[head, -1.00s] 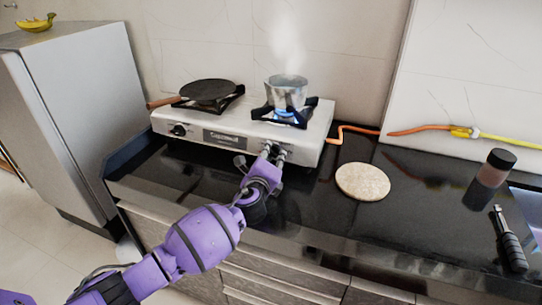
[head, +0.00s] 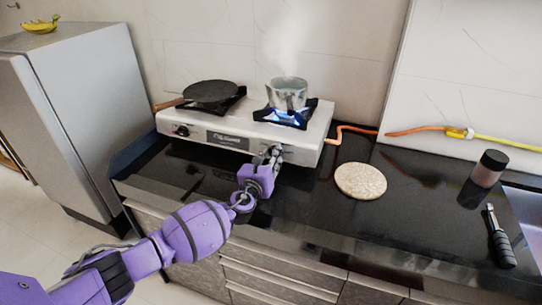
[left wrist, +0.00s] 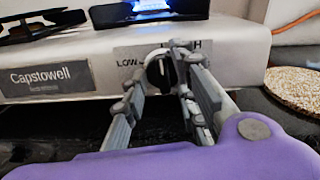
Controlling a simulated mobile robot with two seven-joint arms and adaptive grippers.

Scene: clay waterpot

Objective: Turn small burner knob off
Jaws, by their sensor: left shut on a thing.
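The white two-burner stove (head: 225,139) stands on the black counter. The right burner's flame (head: 288,117) burns blue under a steaming metal pot (head: 287,93); the flame also shows in the left wrist view (left wrist: 152,5). My left gripper (head: 272,153) is at the stove's front right. In the left wrist view, its fingers (left wrist: 166,62) are closed around the dark knob (left wrist: 155,70) on the panel marked LOW at left; the fingers partly cover the knob and the right-hand marking. My right gripper is not in view.
A black pan (head: 210,91) sits on the left burner, above another knob (head: 182,131). A round flat disc (head: 360,181) lies on the counter to the right. A dark-capped jar (head: 488,170) and a black-handled tool (head: 501,238) are farther right. An orange hose (head: 350,129) runs behind.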

